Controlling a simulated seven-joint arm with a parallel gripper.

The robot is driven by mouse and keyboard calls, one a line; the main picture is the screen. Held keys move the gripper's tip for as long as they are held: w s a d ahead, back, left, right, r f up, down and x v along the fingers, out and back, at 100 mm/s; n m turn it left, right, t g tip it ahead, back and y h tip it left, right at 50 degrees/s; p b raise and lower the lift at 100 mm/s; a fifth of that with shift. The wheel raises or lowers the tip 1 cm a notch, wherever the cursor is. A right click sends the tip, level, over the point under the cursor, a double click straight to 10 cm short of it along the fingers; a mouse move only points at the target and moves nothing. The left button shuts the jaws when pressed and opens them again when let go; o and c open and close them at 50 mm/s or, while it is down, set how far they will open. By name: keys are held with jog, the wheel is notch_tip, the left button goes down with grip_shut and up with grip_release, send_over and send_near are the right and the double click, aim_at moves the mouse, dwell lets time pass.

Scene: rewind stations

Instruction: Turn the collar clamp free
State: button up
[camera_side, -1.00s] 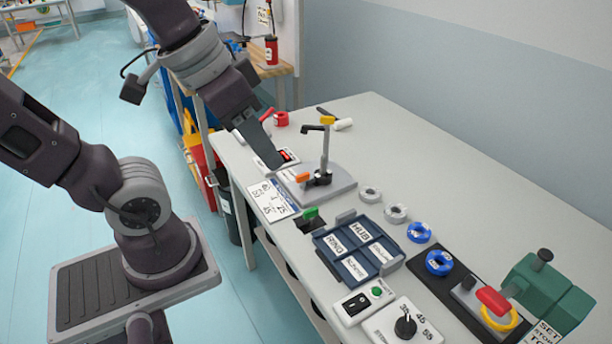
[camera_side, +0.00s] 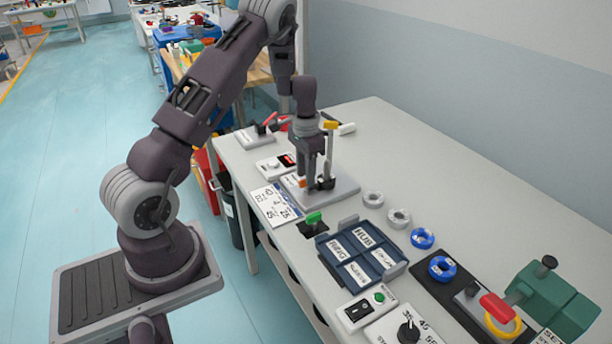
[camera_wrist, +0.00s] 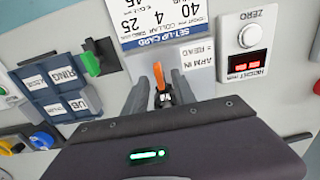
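The collar clamp's orange lever (camera_wrist: 158,76) shows between my two fingers in the wrist view, with a black part below it. In the side view a bit of the orange lever (camera_side: 302,183) shows low on the height stand, next to the post (camera_side: 331,150). My gripper (camera_side: 310,184) points down over the stand's grey base (camera_side: 347,188). In the wrist view my gripper (camera_wrist: 159,92) is open, with one finger on each side of the lever and a gap seemingly on both sides. My gripper body hides most of the clamp and the lower post.
A height readout box (camera_wrist: 243,45) and a set-up card (camera_wrist: 165,18) lie close by. The yellow-tipped arm (camera_side: 330,125) tops the post beside my gripper. A blue tray (camera_side: 361,253), a green lever (camera_side: 314,217) and several rings lie toward the front. The table's back right is clear.

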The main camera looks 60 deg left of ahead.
jog(key=shift+f, duration=0.6)
grip_shut()
jog(key=shift+n, duration=0.3)
jog(key=n, duration=0.3)
jog(key=shift+n, duration=0.4)
jog(key=n, duration=0.4)
jog(key=shift+n, duration=0.3)
jog(key=n, duration=0.4)
jog(key=shift+n, duration=2.4)
